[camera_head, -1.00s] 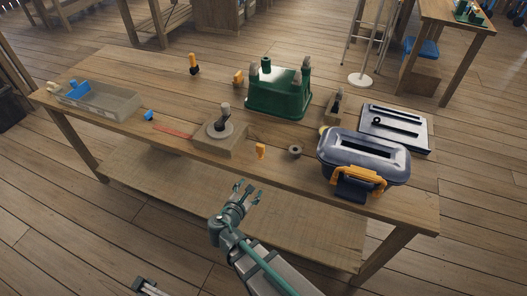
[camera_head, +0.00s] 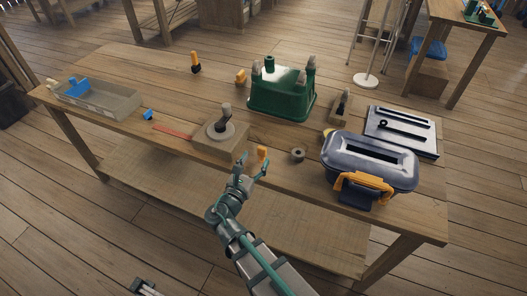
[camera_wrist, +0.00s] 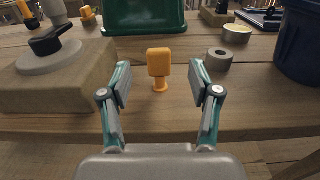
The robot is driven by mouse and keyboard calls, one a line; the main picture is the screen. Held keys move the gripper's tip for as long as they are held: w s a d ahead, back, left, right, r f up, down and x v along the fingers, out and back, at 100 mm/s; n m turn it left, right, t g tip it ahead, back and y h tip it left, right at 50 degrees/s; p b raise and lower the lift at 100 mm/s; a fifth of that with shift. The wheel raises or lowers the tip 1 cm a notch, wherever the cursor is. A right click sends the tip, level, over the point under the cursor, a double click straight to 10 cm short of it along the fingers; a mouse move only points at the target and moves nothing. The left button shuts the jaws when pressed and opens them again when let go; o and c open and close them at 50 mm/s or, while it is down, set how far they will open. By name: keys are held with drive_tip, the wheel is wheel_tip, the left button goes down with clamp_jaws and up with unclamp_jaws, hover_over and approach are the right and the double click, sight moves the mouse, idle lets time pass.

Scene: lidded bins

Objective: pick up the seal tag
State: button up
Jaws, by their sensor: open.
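An orange piece with a flat square head on a narrow stem, which I take for the seal tag (camera_head: 262,153), stands upright near the front edge of the wooden table. It also shows in the wrist view (camera_wrist: 159,64), centred ahead of my fingers. My gripper (camera_head: 254,164) is open and empty at the table's front edge, just short of the tag. In the wrist view, the two fingers of my gripper (camera_wrist: 160,84) are wide apart, one on either side of the tag, with gaps on both sides. I see no contact.
Left of the tag is a wooden block with a round grey disc and dark handle (camera_head: 221,130). Right are a grey ring (camera_head: 297,155) and a blue lidded bin (camera_head: 370,160). The wooden table (camera_head: 120,65) has free room at back left.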

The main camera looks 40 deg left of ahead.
sight(261, 151)
drive_tip(key=shift+f+p+x, duration=0.15)
drive_tip(key=shift+p+x, duration=0.2)
drive_tip(key=shift+x, duration=1.25)
drive_tip(key=shift+f+p+x, duration=0.15)
drive_tip(key=shift+p+x, duration=0.2)
drive_tip(key=shift+x, duration=1.25)
drive_tip(key=c, duration=1)
